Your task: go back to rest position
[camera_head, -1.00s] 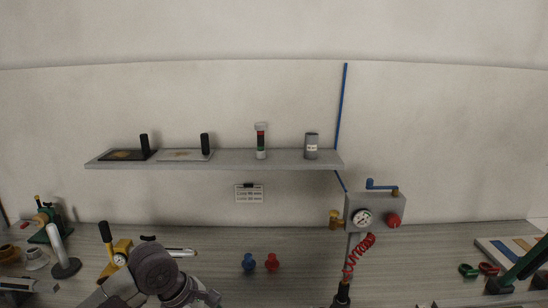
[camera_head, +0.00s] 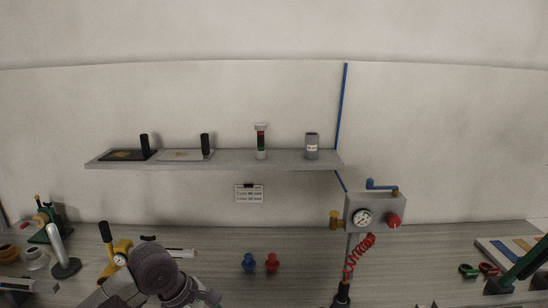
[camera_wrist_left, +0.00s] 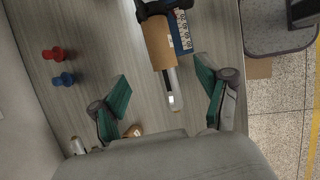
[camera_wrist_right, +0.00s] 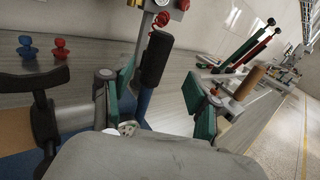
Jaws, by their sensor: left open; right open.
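In the left wrist view my left gripper (camera_wrist_left: 166,90) is open, its two green-padded fingers wide apart. A brown cylinder (camera_wrist_left: 158,42) with a white and metal piece (camera_wrist_left: 174,92) below it lies between and beyond the fingers; no grip on it shows. In the right wrist view my right gripper (camera_wrist_right: 158,84) is open. A black handle (camera_wrist_right: 156,58) on a blue part (camera_wrist_right: 143,103) shows between its fingers; I cannot tell whether they touch it. In the head view only a dark arm joint of mine shows at the bottom; both grippers are out of that view.
Blue (camera_head: 248,263) and red (camera_head: 272,263) knobbed pieces stand on the grey bench (camera_head: 300,250). A gauge box (camera_head: 376,211) with a red coiled hose stands to their right. A wall shelf (camera_head: 225,163) holds plates and containers. Tools stand at both bench ends.

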